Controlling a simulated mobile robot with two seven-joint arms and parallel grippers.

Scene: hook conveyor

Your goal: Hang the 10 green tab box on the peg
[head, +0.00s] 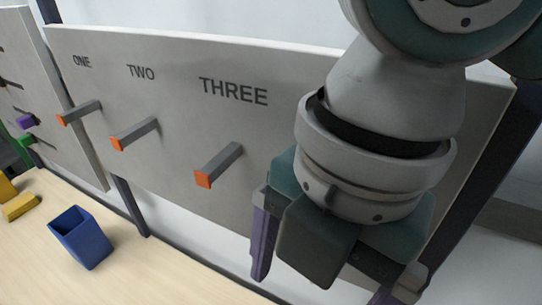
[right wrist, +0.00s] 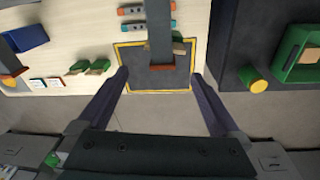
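Three grey pegs with orange ends stick out of a white board (head: 225,125): peg ONE (head: 80,112), peg TWO (head: 135,133) and peg THREE (head: 220,164). All three hang nothing. My right gripper (head: 330,270) is in front of the board, right of peg THREE, fingers apart. In the right wrist view my right gripper (right wrist: 160,82) is open and empty above the table edge. Small green-and-brown pieces (right wrist: 98,67) lie on the table there, and another (right wrist: 181,46) is on the dark mat. I cannot read a 10 on any. My left gripper is not in view.
A blue open bin (head: 82,240) stands on the wooden table, near yellow blocks (head: 20,206). The dark mat (right wrist: 140,82) has a yellow border. A green frame (right wrist: 292,45) and a green cylinder (right wrist: 252,77) are at right.

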